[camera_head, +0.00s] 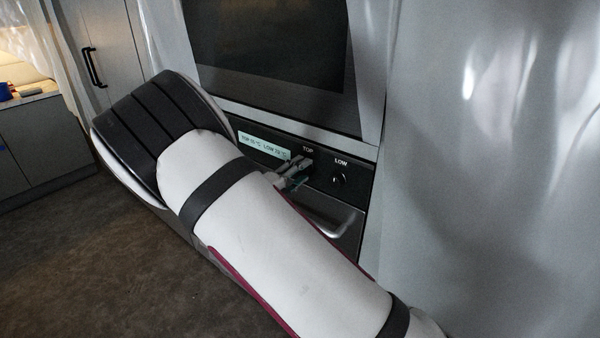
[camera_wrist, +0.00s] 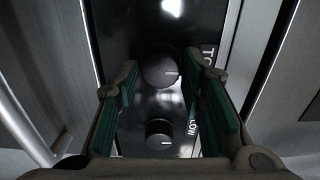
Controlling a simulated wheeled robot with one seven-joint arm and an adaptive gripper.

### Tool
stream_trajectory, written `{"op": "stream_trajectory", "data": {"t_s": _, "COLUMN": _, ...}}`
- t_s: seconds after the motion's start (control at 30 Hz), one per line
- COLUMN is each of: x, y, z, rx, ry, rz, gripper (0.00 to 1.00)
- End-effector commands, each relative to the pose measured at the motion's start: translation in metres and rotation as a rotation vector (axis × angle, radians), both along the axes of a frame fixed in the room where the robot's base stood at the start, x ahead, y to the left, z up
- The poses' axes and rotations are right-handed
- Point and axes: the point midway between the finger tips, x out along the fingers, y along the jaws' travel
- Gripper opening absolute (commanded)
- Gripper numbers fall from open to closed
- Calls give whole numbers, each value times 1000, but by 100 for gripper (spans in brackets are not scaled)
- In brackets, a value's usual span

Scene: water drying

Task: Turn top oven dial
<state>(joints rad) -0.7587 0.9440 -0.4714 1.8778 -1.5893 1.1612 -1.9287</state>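The top oven dial (camera_wrist: 159,68) is a round black knob with a white mark pointing right, beside the TOP label in the wrist view. My gripper (camera_wrist: 160,82) is open, with one teal-padded finger on each side of this dial; gaps show between pads and knob. In the head view my gripper (camera_head: 295,173) is at the panel under the TOP label and hides most or all of the top dial. The low dial (camera_wrist: 158,132) is a similar black knob; it also shows in the head view (camera_head: 339,181), right of my gripper.
The black control panel (camera_head: 322,172) has a lit display (camera_head: 264,148) left of the dials. An oven door (camera_head: 270,45) is above and a handle (camera_head: 335,230) below. My arm covers much of the foreground. A cabinet with a black handle (camera_head: 93,67) stands at left.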

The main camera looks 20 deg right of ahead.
Motion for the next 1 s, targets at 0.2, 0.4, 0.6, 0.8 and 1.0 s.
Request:
{"op": "stream_trajectory", "data": {"t_s": 0.2, "x": 0, "y": 0, "z": 0, "rx": 0, "ry": -1, "rz": -1, "gripper": 51}}
{"op": "stream_trajectory", "data": {"t_s": 0.4, "x": -2, "y": 3, "z": 0, "rx": 0, "ry": -2, "rz": -1, "gripper": 51}}
{"op": "stream_trajectory", "data": {"t_s": 0.6, "x": -18, "y": 26, "z": 0, "rx": 2, "ry": -2, "rz": 2, "gripper": 51}}
{"op": "stream_trajectory", "data": {"t_s": 0.8, "x": -43, "y": 60, "z": 0, "rx": 2, "ry": -1, "rz": 3, "gripper": 51}}
{"op": "stream_trajectory", "data": {"t_s": 1.0, "x": -62, "y": 85, "z": 0, "rx": 1, "ry": -1, "rz": 0, "gripper": 51}}
